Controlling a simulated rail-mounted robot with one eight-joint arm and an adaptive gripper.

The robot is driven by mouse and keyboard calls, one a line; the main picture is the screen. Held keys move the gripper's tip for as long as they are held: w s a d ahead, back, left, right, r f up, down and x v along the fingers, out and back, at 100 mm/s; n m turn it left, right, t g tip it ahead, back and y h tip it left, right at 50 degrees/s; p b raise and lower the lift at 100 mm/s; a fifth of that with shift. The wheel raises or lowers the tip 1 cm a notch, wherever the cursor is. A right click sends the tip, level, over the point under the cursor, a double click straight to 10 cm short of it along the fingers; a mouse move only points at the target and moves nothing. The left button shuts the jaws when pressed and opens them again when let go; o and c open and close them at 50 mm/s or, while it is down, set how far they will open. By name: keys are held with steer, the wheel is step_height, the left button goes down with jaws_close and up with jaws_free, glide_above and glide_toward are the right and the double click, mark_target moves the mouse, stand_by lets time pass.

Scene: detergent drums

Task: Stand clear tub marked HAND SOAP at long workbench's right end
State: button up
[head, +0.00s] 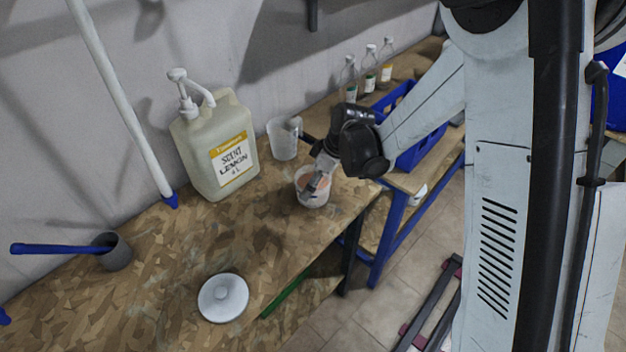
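A small clear tub (311,199) with pinkish contents stands upright near the right end of the long wood-chip workbench (150,270). Its marking is too small to read, so I cannot tell whether it says HAND SOAP. My gripper (319,182) reaches down from the upper right, with its grey finger at the tub's open mouth. The wrist and the angle hide the other finger, so I cannot tell whether it grips the tub's wall. A second clear container (283,139), looking empty, stands behind it by the wall.
A big pump jug labelled SCENT LEMON (203,150) stands to the left. A white round lid (223,297) lies at the front edge. A grey cup (115,254) with a blue-handled tool is at far left. A blue crate (430,150) and several bottles (369,72) stand beyond, right.

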steer(key=shift+f, duration=0.15)
steer(key=o, duration=1.6)
steer(key=shift+o, duration=0.2)
steer(key=v, duration=1.2)
steer(key=shift+r, duration=0.25)
steer(key=s+d+r+m+t+h, duration=0.1)
steer(key=s+d+r+m+t, duration=0.1)
steer(key=s, duration=0.6)
steer(key=s+d+r+m+t+h, duration=0.1)
steer(key=s+d+r+m, duration=0.4)
steer(key=s+d+m, duration=0.2)
steer(key=s+d+r+m+t+h, duration=0.2)
steer(key=s+d+r+m, duration=0.2)
steer(key=s, duration=0.4)
steer(key=shift+s+d+r+m+t, duration=0.2)
steer(key=shift+s+d+m+t, duration=0.15)
steer(key=shift+d, duration=0.25)
